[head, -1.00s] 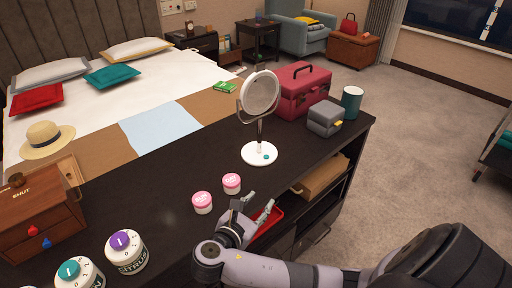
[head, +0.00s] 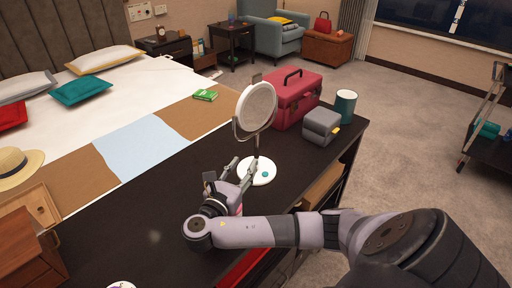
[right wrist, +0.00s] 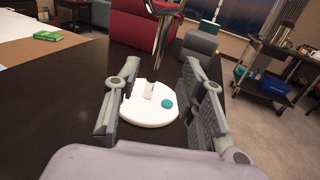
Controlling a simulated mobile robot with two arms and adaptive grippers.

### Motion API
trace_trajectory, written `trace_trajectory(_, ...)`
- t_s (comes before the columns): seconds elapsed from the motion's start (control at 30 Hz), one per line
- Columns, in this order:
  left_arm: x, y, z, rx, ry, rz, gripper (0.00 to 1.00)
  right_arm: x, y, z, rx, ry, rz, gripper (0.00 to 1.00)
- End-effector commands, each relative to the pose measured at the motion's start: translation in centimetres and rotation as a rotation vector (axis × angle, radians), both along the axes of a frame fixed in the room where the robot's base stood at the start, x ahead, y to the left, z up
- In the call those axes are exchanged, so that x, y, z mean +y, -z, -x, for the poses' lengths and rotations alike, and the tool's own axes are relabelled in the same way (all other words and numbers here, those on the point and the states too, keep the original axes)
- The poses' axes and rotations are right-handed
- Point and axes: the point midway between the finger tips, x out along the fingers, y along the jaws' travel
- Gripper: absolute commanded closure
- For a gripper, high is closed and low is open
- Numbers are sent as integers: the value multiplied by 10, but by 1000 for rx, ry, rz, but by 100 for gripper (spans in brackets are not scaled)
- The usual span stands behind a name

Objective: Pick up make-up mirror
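The make-up mirror (head: 256,108) stands upright on the dark counter, with a round head, a thin stem and a white round base (head: 258,172). In the right wrist view its stem (right wrist: 162,45) and white base (right wrist: 150,108) show between and beyond my fingers. My right gripper (head: 243,167) is open, low over the counter, just in front of the mirror's base; its fingers (right wrist: 163,90) stand wide apart on either side of the base in the picture. I cannot tell whether they touch it. My left gripper is not in view.
A red case (head: 296,100), a grey box (head: 322,124) and a teal cup (head: 345,106) stand behind and right of the mirror. A wooden drawer box (head: 30,245) is at the left. The counter (head: 130,225) left of my arm is largely clear.

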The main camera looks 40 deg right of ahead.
Motion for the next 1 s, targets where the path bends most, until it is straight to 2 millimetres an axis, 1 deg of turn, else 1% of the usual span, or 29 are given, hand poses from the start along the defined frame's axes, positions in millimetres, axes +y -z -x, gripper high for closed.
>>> trace_trajectory(0.03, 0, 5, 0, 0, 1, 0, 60, -12, -1, -5, -3, 3, 7, 63)
trace_trajectory(0.13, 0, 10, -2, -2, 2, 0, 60, -29, 0, -13, -4, 3, 6, 63)
trace_trajectory(0.2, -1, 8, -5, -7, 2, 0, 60, -38, 0, -16, 1, 4, 4, 63)
trace_trajectory(0.43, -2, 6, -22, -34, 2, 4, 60, -54, 1, -23, 1, 3, 0, 63)
trace_trajectory(0.7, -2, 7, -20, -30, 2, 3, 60, -88, 6, -38, 1, 4, 1, 63)
trace_trajectory(0.83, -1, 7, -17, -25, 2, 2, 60, -97, 6, -42, 1, 2, 0, 63)
trace_trajectory(1.0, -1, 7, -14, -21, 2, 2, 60, -98, 7, -43, 1, 1, -2, 63)
